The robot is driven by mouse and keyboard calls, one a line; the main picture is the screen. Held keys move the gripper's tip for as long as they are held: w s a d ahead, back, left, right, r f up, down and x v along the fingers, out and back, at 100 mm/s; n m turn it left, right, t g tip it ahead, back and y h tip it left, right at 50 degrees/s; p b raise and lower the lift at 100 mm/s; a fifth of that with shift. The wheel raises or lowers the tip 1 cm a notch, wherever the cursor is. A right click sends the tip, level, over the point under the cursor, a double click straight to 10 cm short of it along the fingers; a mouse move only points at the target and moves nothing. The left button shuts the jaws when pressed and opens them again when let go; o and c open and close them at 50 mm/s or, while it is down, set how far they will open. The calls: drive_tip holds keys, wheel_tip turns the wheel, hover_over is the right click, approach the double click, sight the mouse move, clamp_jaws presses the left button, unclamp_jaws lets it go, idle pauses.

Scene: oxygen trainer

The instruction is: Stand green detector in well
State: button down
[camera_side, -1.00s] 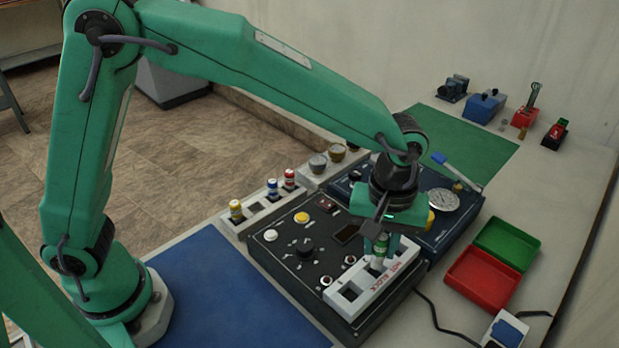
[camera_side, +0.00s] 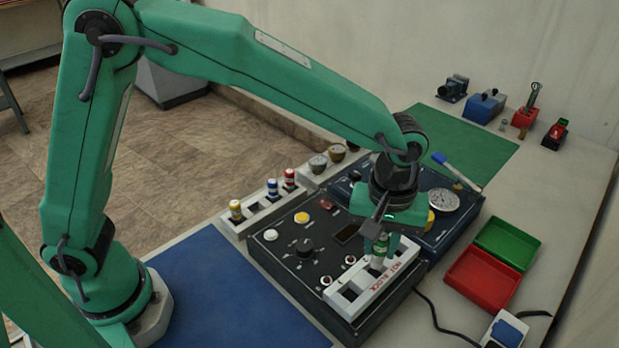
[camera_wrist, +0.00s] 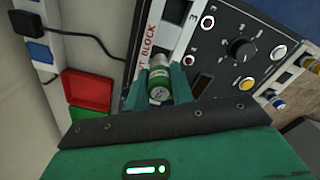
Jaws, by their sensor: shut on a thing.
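The green detector (camera_side: 380,249) has a green upper body and a pale lower part. My gripper (camera_side: 382,250) is shut on it and holds it upright over the far end of the white hot block (camera_side: 372,290). In the wrist view the detector (camera_wrist: 160,88) sits between the two green fingers (camera_wrist: 160,92). The hot block (camera_wrist: 150,45) has a row of dark square wells. The detector's lower end is at the block's far well; whether it is inside is hard to tell.
The block sits on a black control panel (camera_side: 285,262) with knobs and buttons. A white rack (camera_side: 262,206) with yellow, blue and red capped detectors stands to its left. A red tray (camera_side: 482,279) and green tray (camera_side: 507,243) lie right. A blue mat (camera_side: 225,290) is clear.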

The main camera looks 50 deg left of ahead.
sight(378, 256)
drive_tip(key=shift+f, duration=1.7)
drive_tip(key=c, duration=1.1)
unclamp_jaws()
drive_tip(key=shift+r, duration=3.9)
drive_tip(key=shift+a, duration=0.1)
